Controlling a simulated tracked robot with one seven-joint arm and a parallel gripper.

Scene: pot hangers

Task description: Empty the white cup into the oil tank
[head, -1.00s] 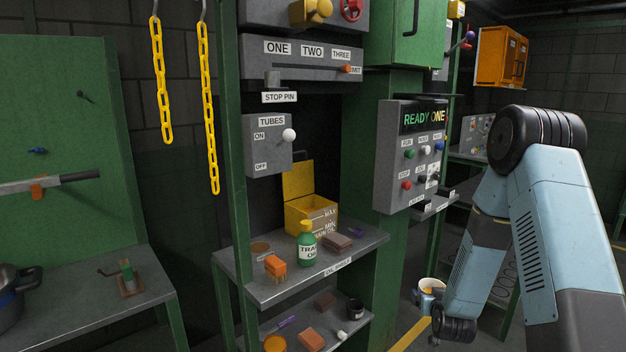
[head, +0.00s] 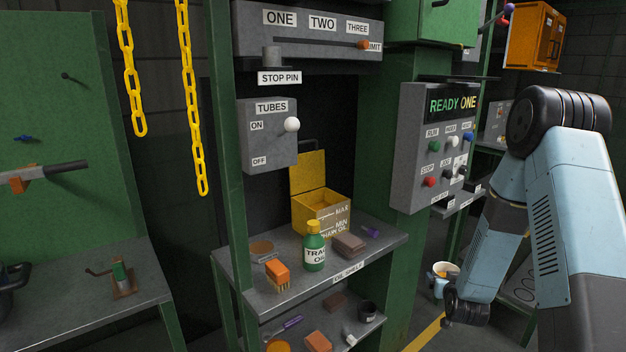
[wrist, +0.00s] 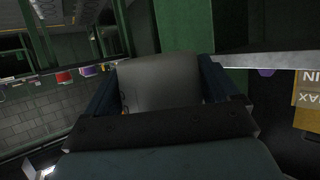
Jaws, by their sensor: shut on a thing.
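The white cup (head: 453,267) is held in my gripper (head: 442,278) low at the right of the head view, beside the shelf unit. Its rim faces up and something orange-brown shows inside; most of its side is hidden by my gripper and arm. In the wrist view the pale cup (wrist: 160,82) fills the space between the two dark fingers. The oil tank (head: 312,222) is a yellow box with MAX and MIN marks and its lid raised, at the back of the oil shelf. The cup is to the right of the tank, lower and apart from it.
On the oil shelf (head: 385,250) stand a green bottle (head: 314,252), an orange brush (head: 277,270) and a brown block (head: 349,244) before the tank. A green post (head: 228,150) and a control panel (head: 410,140) flank the opening. Yellow chains (head: 190,110) hang at the left.

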